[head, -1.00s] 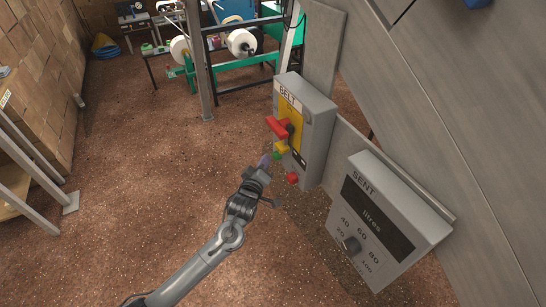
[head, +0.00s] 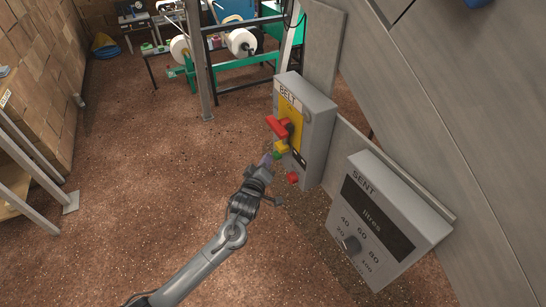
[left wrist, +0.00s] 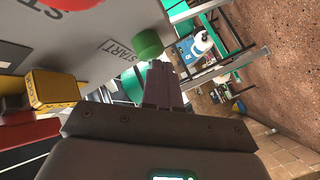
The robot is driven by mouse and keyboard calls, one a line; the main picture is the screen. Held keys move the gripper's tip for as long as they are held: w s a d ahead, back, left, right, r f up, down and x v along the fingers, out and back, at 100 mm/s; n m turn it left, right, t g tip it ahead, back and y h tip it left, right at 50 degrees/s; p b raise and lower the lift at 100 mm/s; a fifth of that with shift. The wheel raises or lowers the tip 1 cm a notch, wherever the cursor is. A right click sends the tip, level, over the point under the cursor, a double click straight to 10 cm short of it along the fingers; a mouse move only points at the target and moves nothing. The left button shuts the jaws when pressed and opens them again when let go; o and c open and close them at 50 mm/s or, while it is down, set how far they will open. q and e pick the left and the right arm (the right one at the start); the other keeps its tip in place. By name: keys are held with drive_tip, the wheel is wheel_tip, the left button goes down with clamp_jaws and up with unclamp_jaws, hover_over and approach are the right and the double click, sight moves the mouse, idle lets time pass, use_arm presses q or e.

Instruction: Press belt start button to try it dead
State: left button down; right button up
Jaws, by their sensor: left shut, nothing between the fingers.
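The grey BELT control box (head: 318,118) stands at centre right in the head view. Its green start button (head: 276,155) sits low on the front, and it shows beside a START label in the left wrist view (left wrist: 147,43). My left gripper (head: 267,159) is shut and empty. In the left wrist view its fingertips (left wrist: 161,68) are right at the lower edge of the green button; I cannot tell whether they touch it. A red stop button (head: 292,178) is below. My right gripper is not in view.
A red switch handle (head: 277,127) and a yellow block (head: 281,147) stick out just above the green button. A grey SENT litres box (head: 385,218) is at lower right. Boxes (head: 40,80) are stacked at left. The brown floor (head: 150,170) between is open.

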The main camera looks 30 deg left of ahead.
use_arm(q)
drive_tip(key=shift+w+d, duration=0.15)
drive_tip(key=shift+w, duration=0.05)
drive_tip(key=shift+s, duration=0.1)
idle(0.5)
drive_tip(key=shift+s+a+p, duration=0.45)
drive_tip(key=shift+s+p, duration=0.25)
drive_tip(key=shift+s, duration=0.05)
drive_tip(key=s+a+p, duration=0.1)
drive_tip(key=s, duration=0.1)
drive_tip(key=s+a+p, duration=0.1)
drive_tip(key=s+p, duration=0.1)
drive_tip(key=shift+s+a, duration=0.15)
drive_tip(key=shift+a, duration=0.05)
idle(0.8)
